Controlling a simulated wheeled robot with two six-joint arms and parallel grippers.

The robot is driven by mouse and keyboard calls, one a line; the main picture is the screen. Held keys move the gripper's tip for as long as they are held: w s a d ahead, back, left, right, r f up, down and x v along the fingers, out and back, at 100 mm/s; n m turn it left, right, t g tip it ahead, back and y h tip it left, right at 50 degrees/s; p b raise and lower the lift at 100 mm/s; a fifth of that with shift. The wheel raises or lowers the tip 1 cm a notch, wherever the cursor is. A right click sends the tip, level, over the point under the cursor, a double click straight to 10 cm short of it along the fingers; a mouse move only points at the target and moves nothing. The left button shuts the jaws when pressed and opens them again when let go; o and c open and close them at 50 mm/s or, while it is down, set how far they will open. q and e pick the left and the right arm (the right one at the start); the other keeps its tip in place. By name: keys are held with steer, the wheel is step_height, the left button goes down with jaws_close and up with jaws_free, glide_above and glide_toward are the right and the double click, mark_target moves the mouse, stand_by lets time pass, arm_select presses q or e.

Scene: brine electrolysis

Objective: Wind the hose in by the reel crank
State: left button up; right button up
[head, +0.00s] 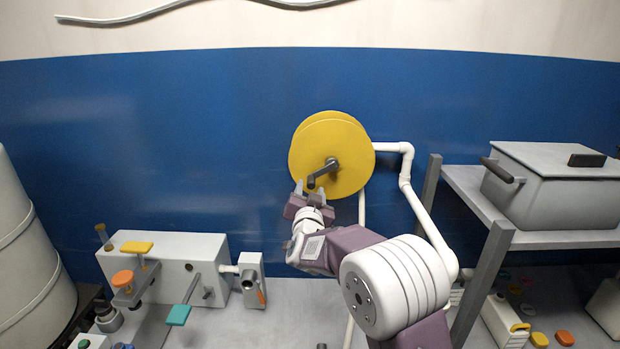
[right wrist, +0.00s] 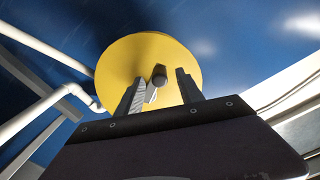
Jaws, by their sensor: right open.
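The yellow hose reel (head: 345,145) is mounted at the blue wall in the middle of the head view. Its dark crank (head: 323,173) is on the front face, with the handle pointing down and left. My right gripper (head: 313,188) is open just below the crank handle. In the right wrist view the reel (right wrist: 180,60) fills the upper middle. The crank's round handle end (right wrist: 159,72) shows between and beyond the two open fingers (right wrist: 160,90). I cannot tell whether the fingers touch it. My left gripper is not in view.
A white pipe (head: 406,170) runs right and down from the reel. A grey shelf (head: 470,190) with a lidded grey box (head: 550,190) stands at right. A grey machine block (head: 165,262) with coloured levers stands at lower left, beside a pale tank (head: 30,265).

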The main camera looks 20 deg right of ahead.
mark_target(311, 187)
steer(key=p+x, duration=0.1)
steer(key=x, duration=0.3)
steer(key=shift+w+d, duration=0.2)
steer(key=shift+w, duration=0.05)
steer(key=shift+s+a, duration=0.1)
steer(key=shift+c, duration=1.2)
jaws_close()
